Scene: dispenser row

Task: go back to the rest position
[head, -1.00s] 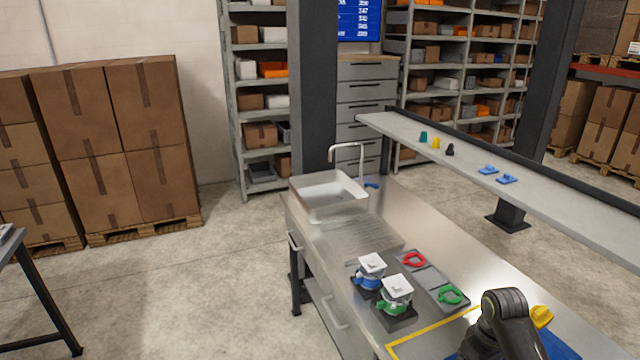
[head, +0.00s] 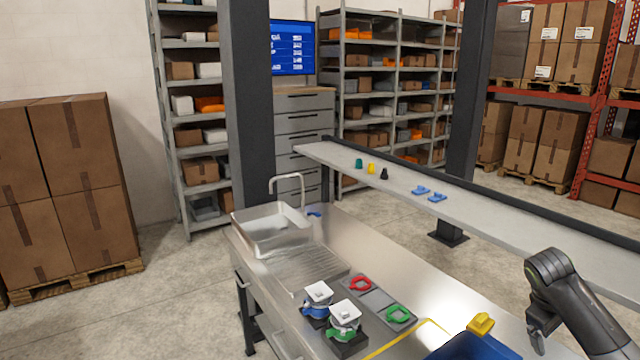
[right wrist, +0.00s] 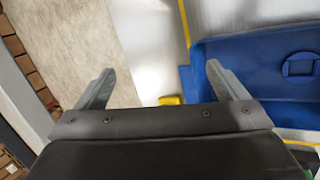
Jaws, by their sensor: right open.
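My right gripper (head: 538,342) is at the lower right of the head view, at the end of my dark arm, above the bench near the blue tray (head: 470,348). In the right wrist view its two grey fingers (right wrist: 164,88) are spread wide with nothing between them. My left gripper is in neither view.
The steel bench (head: 440,312) carries two white-topped dispensers (head: 318,292) (head: 345,316), a red ring (head: 360,284), a green ring (head: 398,314) and a sink (head: 270,235). A raised shelf (head: 470,208) with small coloured pieces runs behind. Open floor lies left of the bench.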

